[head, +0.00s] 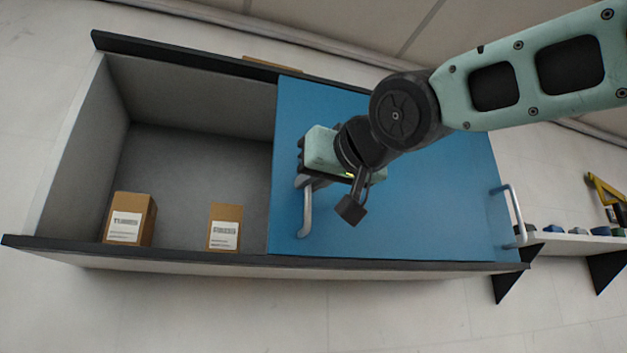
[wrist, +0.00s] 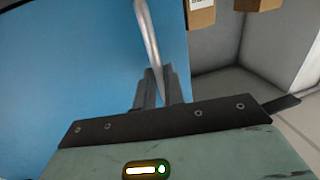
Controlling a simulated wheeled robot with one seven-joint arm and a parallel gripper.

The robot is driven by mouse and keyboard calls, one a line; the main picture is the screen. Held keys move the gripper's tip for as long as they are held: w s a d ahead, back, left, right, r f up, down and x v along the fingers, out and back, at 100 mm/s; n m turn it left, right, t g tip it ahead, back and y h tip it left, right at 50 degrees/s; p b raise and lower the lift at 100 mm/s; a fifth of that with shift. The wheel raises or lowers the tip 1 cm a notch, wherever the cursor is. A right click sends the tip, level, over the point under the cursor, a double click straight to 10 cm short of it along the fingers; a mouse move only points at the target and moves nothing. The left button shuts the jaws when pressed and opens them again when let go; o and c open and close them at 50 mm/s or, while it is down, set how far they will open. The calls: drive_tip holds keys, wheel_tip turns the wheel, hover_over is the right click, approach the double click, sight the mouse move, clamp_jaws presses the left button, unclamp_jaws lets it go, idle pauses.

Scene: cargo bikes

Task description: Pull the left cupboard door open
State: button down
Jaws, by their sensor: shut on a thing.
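The cupboard (head: 180,257) is a long case with dark rails and a blue door front on its right half. The blue left door (head: 290,120) has its left edge near the middle of the case. Its upright metal handle (head: 306,212) stands near that edge and also shows in the wrist view (wrist: 147,35). My gripper (head: 307,178) is shut on this handle; in the wrist view its fingers (wrist: 160,88) close around the bar. A second handle (head: 515,213) is at the far right of the blue front. My arm hides part of the front.
The left half of the cupboard is uncovered, with a grey inside. Two labelled cardboard boxes (head: 130,219) (head: 224,227) stand in it near the lower rail. A shelf (head: 580,243) with small items is at the right. The floor in front looks clear.

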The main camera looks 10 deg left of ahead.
drive_tip(key=c, duration=1.5)
unclamp_jaws()
drive_tip(key=b+v, duration=0.7)
drive_tip(key=v, duration=1)
drive_tip(key=shift+s, duration=0.15)
drive_tip(key=shift+d, duration=0.2)
drive_tip(key=shift+f, duration=0.1)
